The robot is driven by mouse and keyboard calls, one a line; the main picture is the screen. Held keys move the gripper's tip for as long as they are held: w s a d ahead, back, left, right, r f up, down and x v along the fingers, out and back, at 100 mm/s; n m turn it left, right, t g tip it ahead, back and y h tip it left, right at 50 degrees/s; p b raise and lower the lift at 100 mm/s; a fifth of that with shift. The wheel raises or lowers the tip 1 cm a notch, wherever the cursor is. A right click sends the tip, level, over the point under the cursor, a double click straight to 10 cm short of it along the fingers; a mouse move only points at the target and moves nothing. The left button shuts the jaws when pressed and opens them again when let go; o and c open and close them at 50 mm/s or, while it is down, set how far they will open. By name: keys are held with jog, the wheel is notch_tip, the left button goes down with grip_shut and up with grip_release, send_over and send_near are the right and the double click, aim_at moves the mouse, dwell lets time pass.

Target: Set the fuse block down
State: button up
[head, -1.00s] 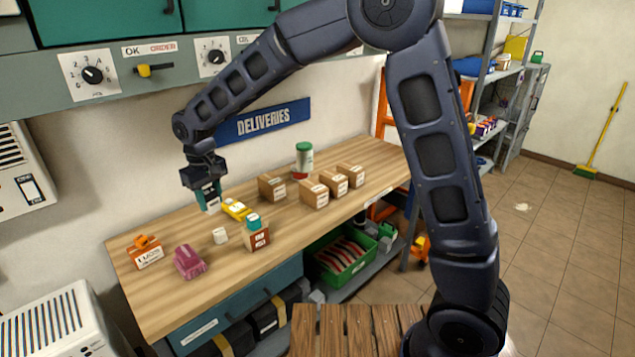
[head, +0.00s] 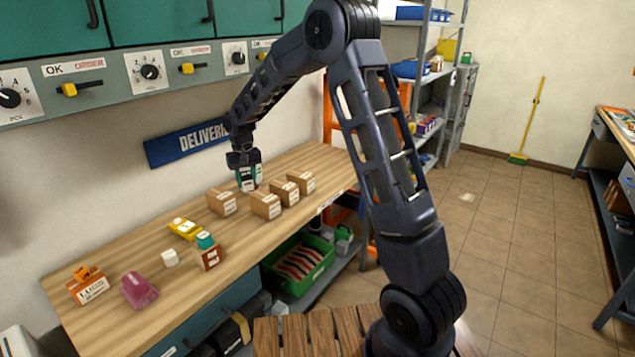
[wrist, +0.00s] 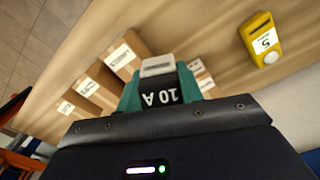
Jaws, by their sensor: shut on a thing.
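Whether the block's underside touches the bench cannot be told.
A yellow device (head: 187,229), white cube (head: 170,258), teal-topped box (head: 209,257), pink object (head: 139,291) and orange-topped box (head: 89,287) stand further left.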

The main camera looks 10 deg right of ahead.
jog(key=w+d+f+m, duration=0.1)
jog(key=w+d+m, duration=0.2)
jog(key=w+d, duration=0.55)
jog(key=w+d+f+m, duration=0.1)
jog(key=w+d+m, duration=0.15)
jog(key=d, duration=1.05)
jog(key=w+d+f+m, duration=0.1)
jog(key=w+d+m, duration=0.2)
jog(key=w+d, duration=0.6)
jog(key=w+r+m, duration=0.5)
jog(key=w+r, duration=0.3)
jog(key=shift+n, duration=0.25)
jog(key=f, duration=1.9)
jog(key=shift+w+a+f, duration=0.1)
jog(key=shift+a+f, duration=0.05)
jog(key=shift+a, duration=0.25)
jog(key=o, duration=1)
jog(key=shift+f, duration=0.15)
